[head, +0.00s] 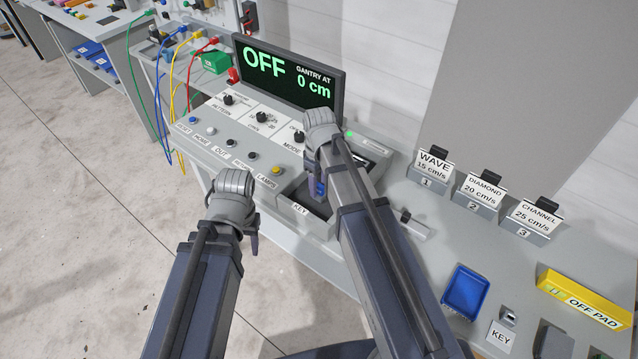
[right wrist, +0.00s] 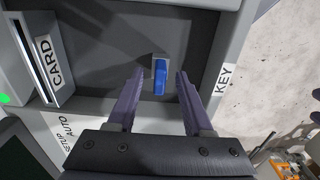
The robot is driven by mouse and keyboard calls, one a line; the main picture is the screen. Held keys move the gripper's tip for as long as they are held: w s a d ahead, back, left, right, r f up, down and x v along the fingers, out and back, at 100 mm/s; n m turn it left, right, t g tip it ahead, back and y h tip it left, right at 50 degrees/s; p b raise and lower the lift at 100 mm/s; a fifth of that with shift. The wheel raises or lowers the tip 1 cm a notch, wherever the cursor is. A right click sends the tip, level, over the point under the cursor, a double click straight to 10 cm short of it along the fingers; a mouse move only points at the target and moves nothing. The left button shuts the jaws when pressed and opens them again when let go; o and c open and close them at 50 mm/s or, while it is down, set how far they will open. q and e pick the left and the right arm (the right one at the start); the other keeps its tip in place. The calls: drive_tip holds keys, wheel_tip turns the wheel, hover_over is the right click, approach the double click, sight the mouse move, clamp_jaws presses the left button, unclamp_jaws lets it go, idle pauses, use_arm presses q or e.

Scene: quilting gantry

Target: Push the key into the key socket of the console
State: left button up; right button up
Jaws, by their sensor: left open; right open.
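The blue key (right wrist: 160,78) stands at a small pale plate, which I take as the key socket (right wrist: 159,58), in the dark recess of the console (head: 275,150), beside the KEY label (right wrist: 223,80). My right gripper (right wrist: 160,74) is open, with one finger on each side of the key and a gap on both sides. In the head view the right gripper (head: 318,188) reaches down into the recess, and my arm hides much of it. I cannot tell how deep the key sits. My left gripper (head: 254,240) is open and empty in front of the console's front edge.
A CARD slot block (right wrist: 45,60) stands beside the recess. The display (head: 288,75) reads OFF, gantry at 0 cm. A blue tray (head: 465,291), a second KEY label (head: 500,335), a yellow OFF PAD (head: 585,298) and several card holders lie to the right.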

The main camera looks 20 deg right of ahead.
sight(318, 186)
wheel_tip(318, 186, up, 8)
drive_tip(key=p, duration=0.8)
use_arm(q)
wheel_tip(318, 186, up, 8)
use_arm(e)
drive_tip(key=shift+f, duration=0.1)
use_arm(q)
drive_tip(key=shift+f, duration=0.1)
use_arm(e)
drive_tip(key=shift+s+a+f, duration=0.15)
drive_tip(key=shift+s+a, duration=0.05)
drive_tip(key=shift+s, duration=0.05)
use_arm(q)
wheel_tip(318, 186, down, 5)
drive_tip(key=b, duration=0.5)
use_arm(e)
drive_tip(key=s+a+f+m+h, duration=0.1)
drive_tip(key=s+a+f+m, duration=0.2)
drive_tip(key=s+a, duration=0.7)
drive_tip(key=s+f, duration=0.1)
drive_tip(key=s, duration=0.2)
drive_tip(key=shift+s+f+m, duration=0.2)
drive_tip(key=shift+s+m, duration=0.2)
use_arm(q)
drive_tip(key=shift+o, duration=0.2)
